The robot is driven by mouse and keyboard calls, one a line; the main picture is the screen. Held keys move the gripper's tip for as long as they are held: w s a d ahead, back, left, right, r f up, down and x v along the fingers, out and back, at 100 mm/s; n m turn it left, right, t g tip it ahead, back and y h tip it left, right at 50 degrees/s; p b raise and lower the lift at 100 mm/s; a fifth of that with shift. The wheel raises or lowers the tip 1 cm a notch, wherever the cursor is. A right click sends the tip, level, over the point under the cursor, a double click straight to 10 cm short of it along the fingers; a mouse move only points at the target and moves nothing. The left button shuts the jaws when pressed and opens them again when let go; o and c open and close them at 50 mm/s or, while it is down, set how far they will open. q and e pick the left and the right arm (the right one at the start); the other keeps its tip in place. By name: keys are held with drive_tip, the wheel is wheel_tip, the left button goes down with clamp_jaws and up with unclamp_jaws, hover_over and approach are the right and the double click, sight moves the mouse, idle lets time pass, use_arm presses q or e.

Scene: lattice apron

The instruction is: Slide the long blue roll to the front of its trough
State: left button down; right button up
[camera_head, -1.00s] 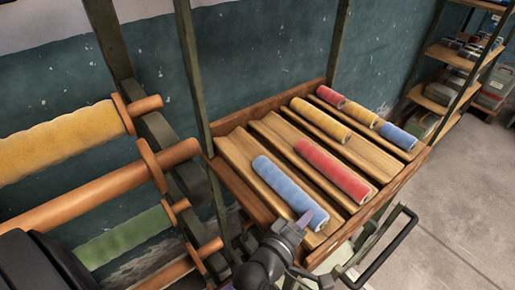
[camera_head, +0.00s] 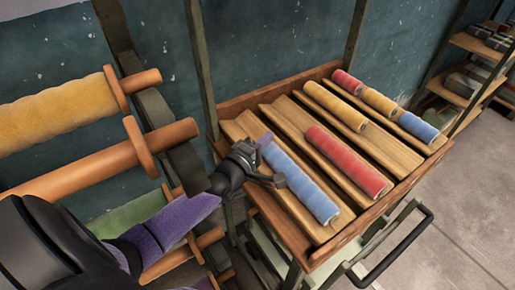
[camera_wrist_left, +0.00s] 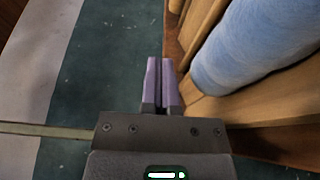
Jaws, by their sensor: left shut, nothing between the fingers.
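The long blue roll (camera_head: 304,188) lies lengthwise in the leftmost trough of the wooden tray (camera_head: 265,208). Its lower-right end is close to the tray's near edge, with a short gap of bare wood. My left gripper (camera_head: 266,140) is by the roll's upper-left end, its purple fingers shut and empty. In the left wrist view the shut fingers (camera_wrist_left: 162,82) point along the tray's wooden edge. The blue roll (camera_wrist_left: 250,45) is to their right, with a gap between. My right gripper is out of view.
A long red roll (camera_head: 345,162) lies in a neighbouring trough. A yellow roll (camera_head: 335,106) and a row of short red, yellow and blue rolls (camera_head: 380,101) lie beyond. Metal posts (camera_head: 200,70) flank the tray. Wooden spindles with rolls (camera_head: 60,115) stand at left.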

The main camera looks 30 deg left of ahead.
use_arm(q)
drive_tip(key=a, duration=0.1)
drive_tip(key=w+a+b, duration=0.1)
drive_tip(key=a, duration=0.1)
drive_tip(key=shift+w+a+f, duration=0.25)
drive_tip(key=shift+a, duration=0.1)
drive_tip(key=f+b, duration=0.2)
drive_tip(key=f, duration=0.1)
drive_tip(key=f+b, duration=0.1)
drive_tip(key=f, duration=0.1)
drive_tip(key=shift+w+a, duration=0.1)
drive_tip(key=shift+a, duration=0.15)
drive_tip(key=shift+d+r+p, duration=0.25)
drive_tip(key=shift+d+p, duration=0.05)
drive_tip(key=shift+s+d, duration=0.2)
drive_tip(key=shift+s+d+r+p, duration=0.1)
drive_tip(key=shift+s+d+p, duration=0.25)
drive_tip(key=shift+d+p, duration=0.4)
